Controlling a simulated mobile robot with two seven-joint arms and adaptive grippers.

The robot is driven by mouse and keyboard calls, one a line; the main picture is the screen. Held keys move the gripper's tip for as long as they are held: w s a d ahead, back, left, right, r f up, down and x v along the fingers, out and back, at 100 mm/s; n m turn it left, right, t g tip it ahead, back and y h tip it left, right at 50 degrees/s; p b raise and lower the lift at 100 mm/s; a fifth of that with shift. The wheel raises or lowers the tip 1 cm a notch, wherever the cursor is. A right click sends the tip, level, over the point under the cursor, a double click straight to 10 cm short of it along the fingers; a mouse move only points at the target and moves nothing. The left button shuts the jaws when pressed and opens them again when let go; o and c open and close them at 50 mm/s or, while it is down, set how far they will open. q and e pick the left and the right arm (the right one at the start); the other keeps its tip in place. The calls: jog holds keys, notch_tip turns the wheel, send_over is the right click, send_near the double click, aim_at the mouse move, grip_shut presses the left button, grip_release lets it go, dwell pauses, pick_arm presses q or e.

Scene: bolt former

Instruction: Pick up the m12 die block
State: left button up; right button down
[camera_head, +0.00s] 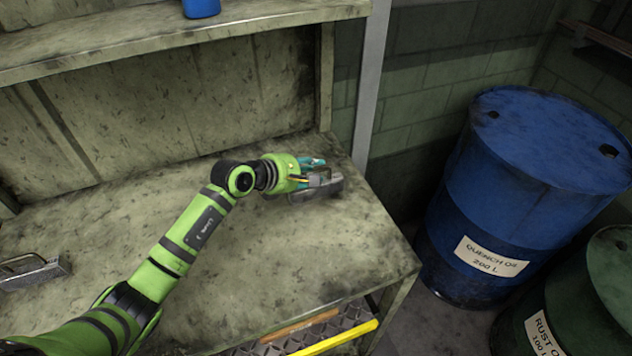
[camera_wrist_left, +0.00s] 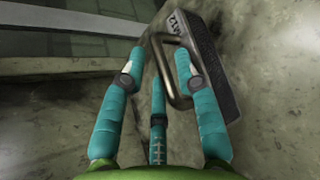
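The m12 die block (camera_head: 328,188) is a dark grey metal block near the right end of the workbench top. In the left wrist view the block (camera_wrist_left: 206,50) shows its M12 marking and a bent metal bar handle. My left gripper (camera_head: 314,174) is at the block and partly covers it in the head view. In the left wrist view the teal fingers of this gripper (camera_wrist_left: 157,66) are spread apart. Part of the handle lies between them, and the right fingertip overlaps it. I see no clear grip on it. My right gripper is not in view.
Another handled metal block (camera_head: 38,273) lies at the left of the workbench (camera_head: 255,260). A shelf (camera_head: 150,42) with a blue container (camera_head: 201,8) is above. A blue drum (camera_head: 530,190) and a green drum (camera_head: 570,310) stand right of the bench. The bench middle is clear.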

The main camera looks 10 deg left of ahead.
pick_arm(q)
jog(key=shift+x, duration=0.8)
jog(key=shift+c, duration=0.4)
grip_shut()
jog(key=shift+w+r, duration=0.15)
jog(key=shift+r, duration=0.1)
jog(key=shift+r, duration=0.1)
